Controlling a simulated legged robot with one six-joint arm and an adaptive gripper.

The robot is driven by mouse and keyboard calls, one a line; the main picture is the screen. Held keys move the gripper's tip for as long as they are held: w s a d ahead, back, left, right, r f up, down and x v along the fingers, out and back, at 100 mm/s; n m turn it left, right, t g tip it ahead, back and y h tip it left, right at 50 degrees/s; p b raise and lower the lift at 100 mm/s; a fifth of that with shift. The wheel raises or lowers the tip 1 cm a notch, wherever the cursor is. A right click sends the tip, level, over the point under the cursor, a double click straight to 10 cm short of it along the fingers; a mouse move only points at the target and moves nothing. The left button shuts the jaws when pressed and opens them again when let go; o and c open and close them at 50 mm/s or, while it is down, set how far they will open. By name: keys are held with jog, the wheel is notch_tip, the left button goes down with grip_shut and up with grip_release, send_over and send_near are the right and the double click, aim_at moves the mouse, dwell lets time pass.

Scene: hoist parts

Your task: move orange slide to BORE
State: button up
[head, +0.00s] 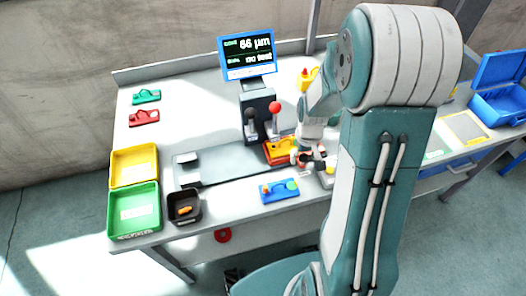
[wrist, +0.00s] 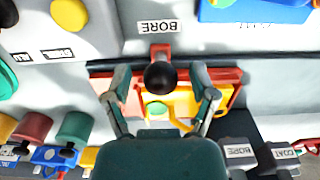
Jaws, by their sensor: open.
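The orange slide (wrist: 232,77) lies across the middle of the wrist view, with a yellow part and a green disc on it. A black ball knob (wrist: 161,78) stands on its edge, beside a white label reading BORE (wrist: 158,27). My gripper (wrist: 161,84) is open, one finger on each side of the knob with visible gaps. In the head view the slide (head: 280,152) is on the bench below the levers. My gripper (head: 312,160) is at its right end, where my arm partly hides it.
A monitor (head: 247,55) and a lever stand with a red ball (head: 275,108) rise behind the slide. A blue plate (head: 280,190) lies in front. Yellow (head: 134,166), green (head: 134,210) and black (head: 184,206) bins stand at left. A grey track (head: 222,166) runs left.

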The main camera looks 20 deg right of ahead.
notch_tip(320, 180, up, 9)
jog(key=shift+f, duration=0.1)
dwell(0.3)
notch_tip(320, 180, up, 12)
jog(key=s+a+r+t, duration=0.3)
jog(key=s+a+t, duration=0.2)
jog(key=s+a, duration=0.5)
jog(key=s, duration=0.4)
jog(key=shift+r+t, duration=0.3)
jog(key=shift+r, duration=0.1)
dwell(0.8)
